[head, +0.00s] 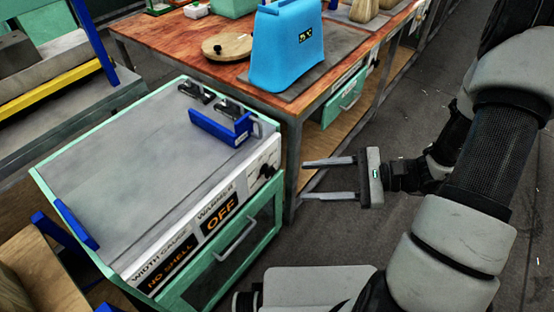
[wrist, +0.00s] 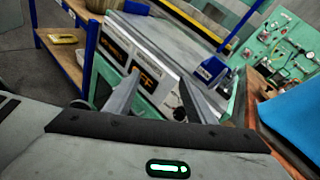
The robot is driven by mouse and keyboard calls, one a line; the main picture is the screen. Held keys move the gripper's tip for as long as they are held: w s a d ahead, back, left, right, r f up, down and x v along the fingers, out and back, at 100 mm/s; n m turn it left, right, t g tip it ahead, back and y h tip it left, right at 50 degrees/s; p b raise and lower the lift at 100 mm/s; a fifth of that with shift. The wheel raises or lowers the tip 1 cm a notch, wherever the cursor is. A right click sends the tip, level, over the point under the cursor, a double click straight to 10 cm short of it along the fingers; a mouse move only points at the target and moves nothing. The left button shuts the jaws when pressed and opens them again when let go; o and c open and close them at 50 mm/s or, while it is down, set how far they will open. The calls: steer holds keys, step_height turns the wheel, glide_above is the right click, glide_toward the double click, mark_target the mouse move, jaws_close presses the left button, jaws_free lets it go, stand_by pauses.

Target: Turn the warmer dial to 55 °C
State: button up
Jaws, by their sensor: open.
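The warmer dial (head: 266,171) is a small dark knob on the white front panel of a grey-topped, green-framed cabinet. Its pointer setting is too small to read. The warmer display (head: 220,214) beside it reads OFF in orange. My gripper (head: 303,180) is open and empty, with its two fingers pointing left toward the panel's dial end. It appears apart from the dial. In the wrist view the fingers frame the panel, the OFF display (wrist: 146,79) lies by the left finger, and a dark knob shows by the right finger.
The width gauge display (head: 170,268) reads NO SHELL. A drawer handle (head: 236,238) sticks out below the panel. A blue bracket (head: 220,128) stands on the cabinet top. A wooden table (head: 160,42) behind bears a blue container (head: 287,50).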

mark_target(272, 173)
steer(key=w+d+f+m+t+b, duration=0.25)
steer(key=f+m+t, duration=0.25)
steer(key=f, duration=0.3)
steer(key=w+d+f+m+t+b, duration=0.1)
steer(key=d+f+m+t+b, duration=0.25)
steer(key=f, duration=0.55)
steer(key=shift+m+t+h, duration=0.35)
steer(key=shift+m+h, duration=0.05)
steer(key=shift+m, duration=0.25)
steer(key=x, duration=1.8)
steer(key=shift+s+a+r+b, duration=0.25)
steer(key=shift+s+r+b, duration=0.05)
steer(key=shift+s+b, duration=0.1)
steer(key=c, duration=1)
